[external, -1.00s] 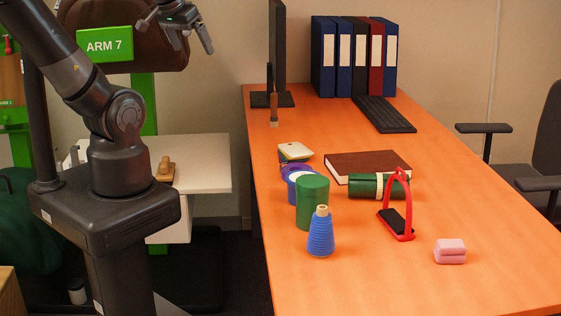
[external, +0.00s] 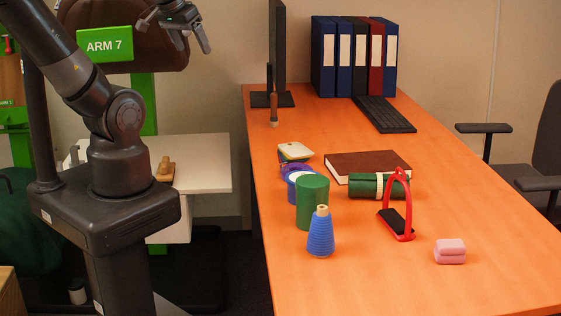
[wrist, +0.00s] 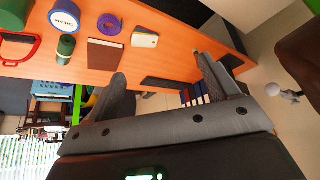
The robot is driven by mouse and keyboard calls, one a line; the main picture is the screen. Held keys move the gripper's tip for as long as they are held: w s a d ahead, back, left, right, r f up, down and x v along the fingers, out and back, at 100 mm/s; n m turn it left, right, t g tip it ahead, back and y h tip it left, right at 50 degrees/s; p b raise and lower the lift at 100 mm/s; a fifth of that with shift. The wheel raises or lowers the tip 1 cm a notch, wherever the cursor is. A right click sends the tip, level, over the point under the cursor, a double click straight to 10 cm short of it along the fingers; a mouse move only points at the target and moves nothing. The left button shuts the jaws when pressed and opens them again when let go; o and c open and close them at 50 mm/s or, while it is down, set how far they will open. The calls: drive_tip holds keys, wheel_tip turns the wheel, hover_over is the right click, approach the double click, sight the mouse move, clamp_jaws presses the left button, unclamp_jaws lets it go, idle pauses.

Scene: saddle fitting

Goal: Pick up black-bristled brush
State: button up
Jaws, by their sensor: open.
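No brush with clearly black bristles can be made out. A brown-handled tool (external: 273,110) stands near the monitor at the far left of the orange table; its dark upper part merges with the monitor, so I cannot tell whether it has bristles. A small wooden item (external: 166,168), perhaps a brush, lies on the white side table; no bristles can be seen on it. My gripper (external: 190,42) is raised above and behind the white side table, well apart from both. Its fingers are spread and empty in the wrist view (wrist: 165,85).
The orange table (external: 470,200) carries a green cylinder (external: 312,205), a blue cone (external: 321,235), a red stirrup (external: 405,225), a pink block (external: 450,251), a brown book (external: 368,166) and a keyboard (external: 385,114). The monitor (external: 278,50) stands at its far left. Its front right is clear.

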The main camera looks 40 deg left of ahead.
drive_tip(key=n+g, duration=0.6)
drive_tip(key=n, duration=0.3)
hover_over(172, 160)
drive_tip(key=f, duration=3.6)
drive_tip(key=shift+d+f, duration=0.25)
drive_tip(key=shift+d, duration=0.05)
drive_tip(key=shift+a+f, duration=0.2)
drive_tip(key=shift+f, duration=0.45)
wheel_tip(172, 160, down, 10)
drive_tip(key=shift+f, duration=0.2)
